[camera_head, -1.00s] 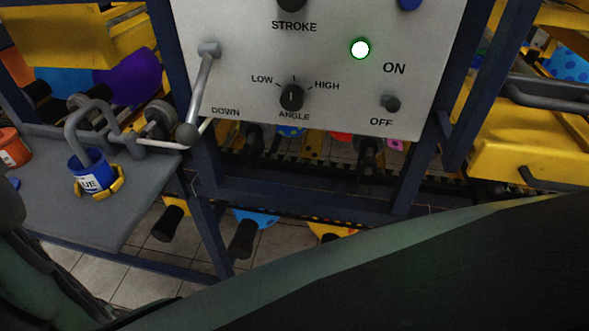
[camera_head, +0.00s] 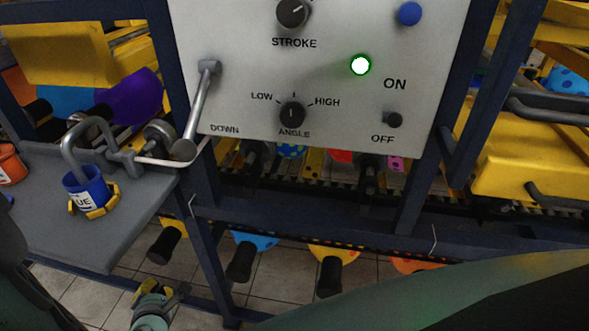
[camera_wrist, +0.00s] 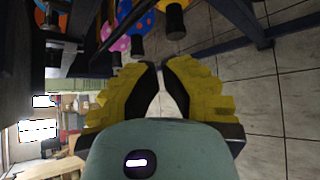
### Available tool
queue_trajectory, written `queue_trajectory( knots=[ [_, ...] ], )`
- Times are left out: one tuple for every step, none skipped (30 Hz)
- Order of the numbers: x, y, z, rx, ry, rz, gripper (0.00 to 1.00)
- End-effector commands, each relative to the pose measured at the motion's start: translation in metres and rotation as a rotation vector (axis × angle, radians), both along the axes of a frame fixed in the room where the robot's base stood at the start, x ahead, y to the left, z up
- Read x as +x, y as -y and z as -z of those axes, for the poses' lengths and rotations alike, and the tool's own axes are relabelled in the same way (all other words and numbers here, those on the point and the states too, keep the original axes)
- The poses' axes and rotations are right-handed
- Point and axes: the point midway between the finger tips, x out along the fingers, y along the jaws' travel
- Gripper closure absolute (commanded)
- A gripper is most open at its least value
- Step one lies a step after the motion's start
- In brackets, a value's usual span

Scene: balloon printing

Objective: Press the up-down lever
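The up-down lever (camera_head: 192,120) is a grey metal handle on the left side of the light grey control panel (camera_head: 340,75). The lever is not recognisable in the wrist view.
A grey shelf (camera_head: 125,225) with a blue cup (camera_head: 88,188) and an orange cup (camera_head: 10,165) stands left of the panel. Dark blue frame posts (camera_head: 206,240) flank the panel. Balloon-coloured parts with black handles hang below. Tiled floor is free underneath.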

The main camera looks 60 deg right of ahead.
Motion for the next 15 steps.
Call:
queue_trajectory(
  knots=[
    [-0.005,0.014,-0.006,-0.087,-0.017,0.022,1.00],
    [-0.009,0.024,-0.011,-0.141,-0.025,0.040,1.00],
    [-0.013,0.035,-0.018,-0.211,-0.034,0.060,1.00],
    [-0.016,0.043,-0.024,-0.266,-0.041,0.078,1.00],
    [-0.019,0.050,-0.030,-0.317,-0.045,0.093,1.00],
    [-0.024,0.060,-0.040,-0.388,-0.051,0.118,1.00],
    [-0.026,0.066,-0.047,-0.438,-0.054,0.133,1.00],
    [-0.030,0.073,-0.055,-0.493,-0.057,0.152,1.00],
    [-0.034,0.080,-0.066,-0.560,-0.057,0.174,1.00],
    [-0.037,0.085,-0.075,-0.612,-0.057,0.194,1.00],
    [-0.040,0.089,-0.084,-0.663,-0.055,0.208,1.00],
    [-0.044,0.095,-0.097,-0.731,-0.052,0.235,1.00],
    [-0.047,0.098,-0.106,-0.781,-0.048,0.251,1.00],
    [-0.050,0.100,-0.116,-0.833,-0.043,0.272,1.00],
    [-0.054,0.103,-0.129,-0.896,-0.034,0.295,1.00]
  ],
)
